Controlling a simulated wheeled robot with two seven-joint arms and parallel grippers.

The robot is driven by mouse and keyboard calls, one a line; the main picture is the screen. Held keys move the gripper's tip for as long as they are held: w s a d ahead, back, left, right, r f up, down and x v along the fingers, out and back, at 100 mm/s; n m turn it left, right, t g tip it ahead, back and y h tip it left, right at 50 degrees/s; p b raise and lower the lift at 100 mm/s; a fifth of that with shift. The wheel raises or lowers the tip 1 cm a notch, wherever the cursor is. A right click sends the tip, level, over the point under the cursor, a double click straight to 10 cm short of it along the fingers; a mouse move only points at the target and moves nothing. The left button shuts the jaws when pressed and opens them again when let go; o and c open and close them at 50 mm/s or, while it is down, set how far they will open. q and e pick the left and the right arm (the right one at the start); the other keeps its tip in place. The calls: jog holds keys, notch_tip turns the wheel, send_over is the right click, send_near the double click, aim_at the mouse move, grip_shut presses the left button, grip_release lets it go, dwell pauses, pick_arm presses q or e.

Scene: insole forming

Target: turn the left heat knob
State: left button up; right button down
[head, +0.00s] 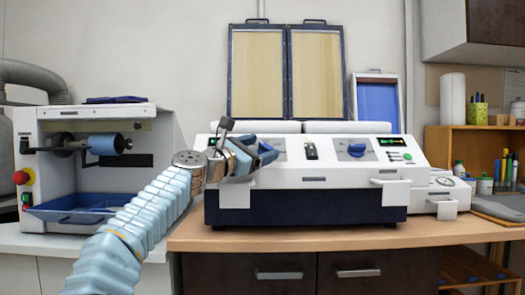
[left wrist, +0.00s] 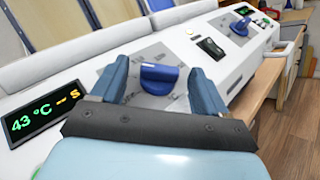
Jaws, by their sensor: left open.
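The left heat knob, a blue knob (left wrist: 160,76) on a grey dial plate, shows between the fingers in the left wrist view. A display (left wrist: 44,110) left of the knob reads 43 °C. The right heat knob (head: 356,150) is blue and free on the right half of the panel. My right gripper is not in view.
A black rocker switch (head: 311,148) sits between the two knobs. A grinding machine (head: 90,165) with a blue tray stands at the left. Two framed panels (head: 286,72) lean on the wall behind. The wooden bench top (head: 450,232) is clear in front at the right.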

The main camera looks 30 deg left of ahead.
pick_arm(q)
jog(key=b+v, duration=0.4)
jog(key=v, duration=0.8)
jog(key=shift+s, duration=0.2)
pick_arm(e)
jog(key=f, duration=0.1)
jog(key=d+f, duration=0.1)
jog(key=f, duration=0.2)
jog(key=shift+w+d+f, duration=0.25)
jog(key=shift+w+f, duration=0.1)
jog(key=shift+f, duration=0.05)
pick_arm(q)
jog(key=shift+a+f, duration=0.1)
jog(key=shift+f, duration=0.05)
